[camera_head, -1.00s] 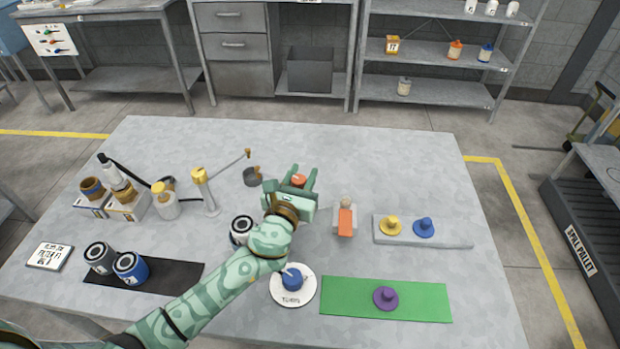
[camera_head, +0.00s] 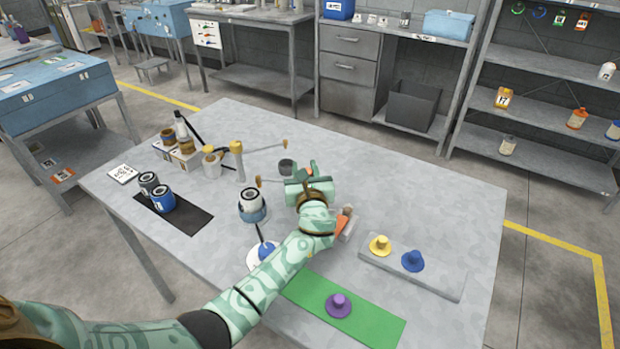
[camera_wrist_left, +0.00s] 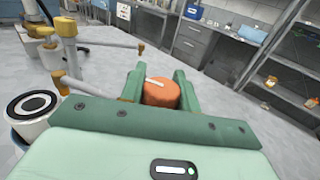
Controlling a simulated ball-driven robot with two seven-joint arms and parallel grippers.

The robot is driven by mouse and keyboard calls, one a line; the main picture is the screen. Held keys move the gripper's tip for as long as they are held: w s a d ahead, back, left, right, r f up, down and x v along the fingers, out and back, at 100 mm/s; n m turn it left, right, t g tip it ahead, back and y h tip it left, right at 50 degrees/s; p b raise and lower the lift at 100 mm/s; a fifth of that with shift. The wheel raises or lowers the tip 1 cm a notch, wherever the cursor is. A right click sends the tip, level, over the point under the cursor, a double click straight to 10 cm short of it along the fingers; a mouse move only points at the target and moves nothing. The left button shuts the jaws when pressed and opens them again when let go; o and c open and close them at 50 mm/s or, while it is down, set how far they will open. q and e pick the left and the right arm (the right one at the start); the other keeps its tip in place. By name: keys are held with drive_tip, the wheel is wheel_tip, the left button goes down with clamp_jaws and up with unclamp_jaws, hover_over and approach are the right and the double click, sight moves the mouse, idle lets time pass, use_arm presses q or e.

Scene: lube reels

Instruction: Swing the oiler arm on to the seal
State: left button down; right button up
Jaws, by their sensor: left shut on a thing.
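The oiler stand is a post with a yellow cap (camera_head: 238,160). Its thin oiler arm (camera_head: 264,149) reaches right to a small yellow tip. In the left wrist view the oiler arm (camera_wrist_left: 105,44) passes beyond my fingers, apart from them. My left gripper (camera_head: 309,172) is over the table, right of the stand and beside a dark cup (camera_head: 287,167). In the left wrist view it is shut on an orange cylinder (camera_wrist_left: 161,93) with a white mark on top. I cannot tell which piece is the seal. My right gripper is not in view.
A black-and-white canister (camera_head: 250,198) with blue around its base stands left of my wrist. A second yellow knob (camera_head: 258,183) lies close by. Yellow (camera_head: 380,245) and blue (camera_head: 413,260) knobs sit on a grey slab at right. The table's far right is clear.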

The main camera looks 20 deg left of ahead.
use_arm(q)
drive_tip(key=n+g+y+b, duration=0.1)
drive_tip(key=n+g+y, duration=0.1)
drive_tip(key=shift+s+a+y, duration=0.1)
drive_tip(key=shift+a+y, duration=0.05)
drive_tip(key=shift+y, duration=0.25)
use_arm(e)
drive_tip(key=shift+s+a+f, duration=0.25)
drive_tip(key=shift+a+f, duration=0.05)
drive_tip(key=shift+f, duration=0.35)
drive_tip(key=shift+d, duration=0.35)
use_arm(q)
drive_tip(key=c, duration=1)
unclamp_jaws()
drive_tip(key=shift+c, duration=0.2)
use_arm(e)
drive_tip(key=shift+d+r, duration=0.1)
